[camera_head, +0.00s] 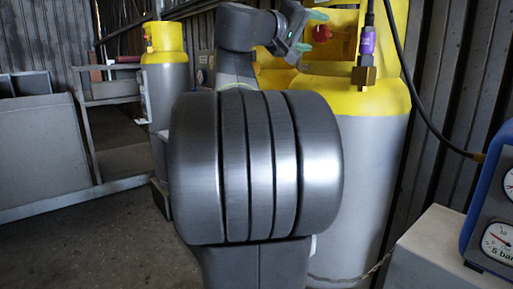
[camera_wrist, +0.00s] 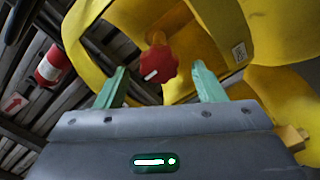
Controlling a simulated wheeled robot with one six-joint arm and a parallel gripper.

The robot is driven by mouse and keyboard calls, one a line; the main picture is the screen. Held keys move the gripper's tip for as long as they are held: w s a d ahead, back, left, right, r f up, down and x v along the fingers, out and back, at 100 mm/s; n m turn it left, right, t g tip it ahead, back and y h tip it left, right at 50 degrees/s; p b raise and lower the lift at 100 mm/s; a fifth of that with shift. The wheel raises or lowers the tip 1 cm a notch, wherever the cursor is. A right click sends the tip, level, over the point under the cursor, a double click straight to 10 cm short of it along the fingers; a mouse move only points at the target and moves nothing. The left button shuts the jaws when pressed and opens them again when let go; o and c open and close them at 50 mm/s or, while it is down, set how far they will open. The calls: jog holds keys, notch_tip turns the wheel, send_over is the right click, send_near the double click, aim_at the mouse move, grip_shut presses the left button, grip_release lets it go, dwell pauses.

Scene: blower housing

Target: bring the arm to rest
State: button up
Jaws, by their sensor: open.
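My gripper (camera_head: 311,31) is open, with two green fingers spread apart, high up beside the yellow collar of a gas cylinder. In the wrist view the fingers of my gripper (camera_wrist: 160,82) point toward a red valve knob (camera_wrist: 158,64). The knob lies beyond the fingertips, and nothing is between the fingers. The red knob (camera_head: 322,33) also shows just right of my gripper in the head view. My arm is folded upright in front of the cylinders, and its lower part hides some of them.
A grey gas cylinder with yellow top (camera_head: 370,180) stands close behind my arm. A hose with brass fitting (camera_head: 364,75) hangs before it. A blue gauge unit (camera_head: 490,210) is at right. Another cylinder (camera_head: 166,75) stands behind left. Open floor (camera_head: 80,240) lies at lower left.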

jog(key=x, duration=0.5)
jog(key=shift+w+d, duration=0.25)
jog(key=shift+d, duration=0.05)
